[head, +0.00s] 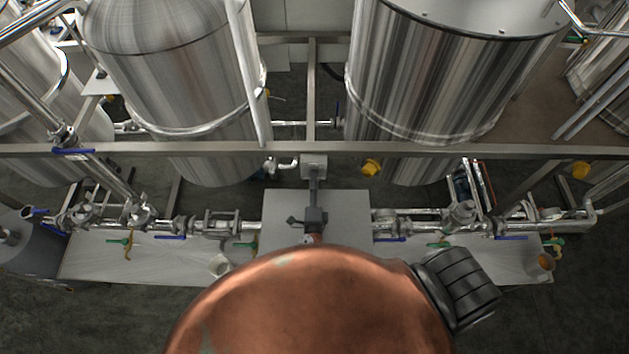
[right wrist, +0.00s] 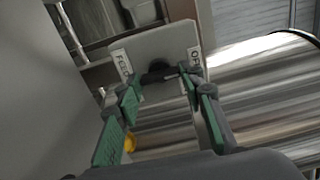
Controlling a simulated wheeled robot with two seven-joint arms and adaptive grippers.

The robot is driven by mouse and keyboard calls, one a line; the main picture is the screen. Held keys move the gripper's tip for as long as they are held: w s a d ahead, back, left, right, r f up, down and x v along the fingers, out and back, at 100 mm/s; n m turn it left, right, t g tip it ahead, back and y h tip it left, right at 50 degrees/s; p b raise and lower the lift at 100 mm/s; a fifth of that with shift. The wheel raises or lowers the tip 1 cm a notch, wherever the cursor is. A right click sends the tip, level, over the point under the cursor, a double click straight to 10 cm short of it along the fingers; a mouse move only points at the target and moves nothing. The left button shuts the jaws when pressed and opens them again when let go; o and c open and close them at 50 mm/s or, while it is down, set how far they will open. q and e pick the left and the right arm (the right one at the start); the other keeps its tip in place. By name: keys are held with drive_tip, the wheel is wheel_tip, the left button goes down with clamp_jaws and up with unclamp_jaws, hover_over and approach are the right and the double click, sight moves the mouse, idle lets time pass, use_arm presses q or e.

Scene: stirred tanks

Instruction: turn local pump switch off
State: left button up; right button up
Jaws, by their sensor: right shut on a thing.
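The pump switch is a dark knob with a bar handle (right wrist: 158,75) on a light grey plate (right wrist: 150,45) in the right wrist view. A label reading like "FEED" (right wrist: 122,62) is on the plate's left and a partly covered label, apparently "OFF" (right wrist: 195,56), on its right. My right gripper (right wrist: 163,88), with green finger pads, is shut on the knob's handle, one finger at each side. The handle lies roughly crosswise between the labels. In the head view my right gripper (head: 310,220) is small, in the middle; the switch face cannot be made out. My left gripper does not show.
Large steel tanks (head: 175,85) (head: 430,80) stand behind a horizontal grey rail (head: 450,150). Pipes with blue-handled valves (head: 170,237) run left and right of a pale panel (head: 345,220). The head view's lower middle is blocked.

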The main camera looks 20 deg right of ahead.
drive_tip(key=shift+f, duration=0.1)
idle(0.5)
drive_tip(key=o, duration=1.2)
drive_tip(key=shift+c, duration=0.2)
drive_tip(key=v, duration=0.7)
drive_tip(key=shift+s+a, duration=0.15)
drive_tip(key=shift+s, duration=0.1)
